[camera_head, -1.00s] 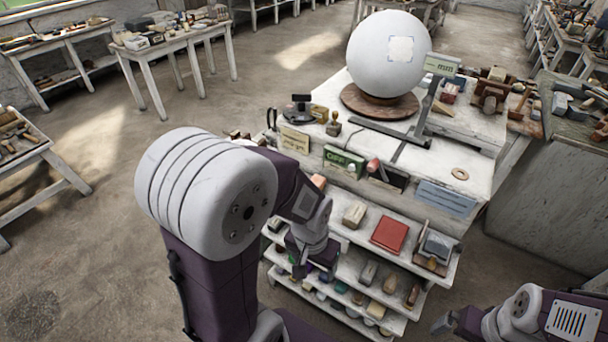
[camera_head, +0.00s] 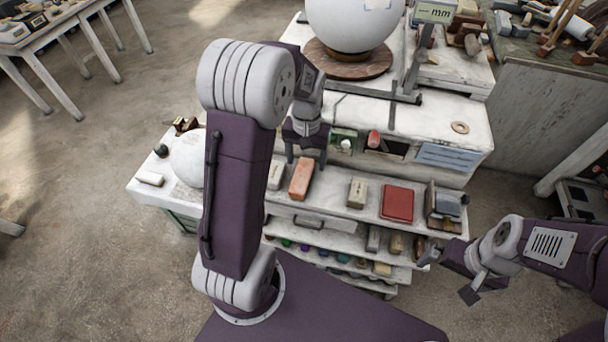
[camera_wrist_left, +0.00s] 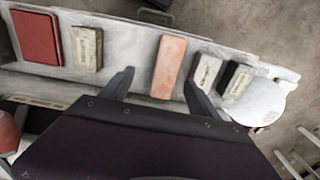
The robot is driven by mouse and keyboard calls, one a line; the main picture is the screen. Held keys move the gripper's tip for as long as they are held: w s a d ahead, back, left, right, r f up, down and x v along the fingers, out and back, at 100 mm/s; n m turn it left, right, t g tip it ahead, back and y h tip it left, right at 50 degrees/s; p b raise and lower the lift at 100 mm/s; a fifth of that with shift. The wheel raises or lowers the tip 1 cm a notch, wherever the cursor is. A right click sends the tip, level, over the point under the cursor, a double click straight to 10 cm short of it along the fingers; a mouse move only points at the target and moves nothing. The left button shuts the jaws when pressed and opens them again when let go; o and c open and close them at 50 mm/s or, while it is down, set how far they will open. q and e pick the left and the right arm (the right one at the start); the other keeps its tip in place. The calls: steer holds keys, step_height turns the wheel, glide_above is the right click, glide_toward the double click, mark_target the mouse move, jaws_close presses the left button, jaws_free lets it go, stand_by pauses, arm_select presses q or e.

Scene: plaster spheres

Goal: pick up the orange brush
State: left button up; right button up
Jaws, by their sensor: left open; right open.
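An orange-pink oblong block (camera_head: 301,179), which looks like the orange brush, lies on the upper shelf of the white bench. It also shows in the left wrist view (camera_wrist_left: 168,66), lengthwise between the two fingers in the picture. I cannot make out bristles. My left gripper (camera_head: 306,158) is open and empty, just behind the block's far end in the head view; its fingers also show in the wrist view (camera_wrist_left: 158,80). Whether they touch the block I cannot tell. My right gripper (camera_head: 449,274) is open and empty, off the bench's right front corner.
A pale block (camera_head: 275,175) lies close left of the brush, a tan block (camera_head: 357,192) to its right. A red box (camera_head: 397,203) lies further right. A large white sphere (camera_head: 355,22) stands on the bench top. A dark block (camera_wrist_left: 237,79) shows in the wrist view.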

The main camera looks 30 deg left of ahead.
mark_target(302, 174)
arm_select(q)
steer(key=shift+w+a+f, duration=0.1)
steer(key=shift+w+a, duration=0.2)
steer(key=shift+a, duration=0.25)
steer(key=shift+w+a+f, duration=0.1)
steer(key=shift+a, duration=0.2)
step_height(302, 174, down, 3)
steer(key=shift+d+f, duration=0.2)
steer(key=shift+f, duration=0.25)
steer(key=f, duration=0.1)
steer(key=f+p, duration=0.1)
steer(key=f, duration=0.3)
steer(key=shift+a+f, duration=0.1)
steer(key=shift+a, duration=0.2)
jaws_close()
arm_select(e)
steer(key=shift+a+r, duration=0.35)
steer(key=shift+r, duration=0.4)
steer(key=shift+w, duration=0.1)
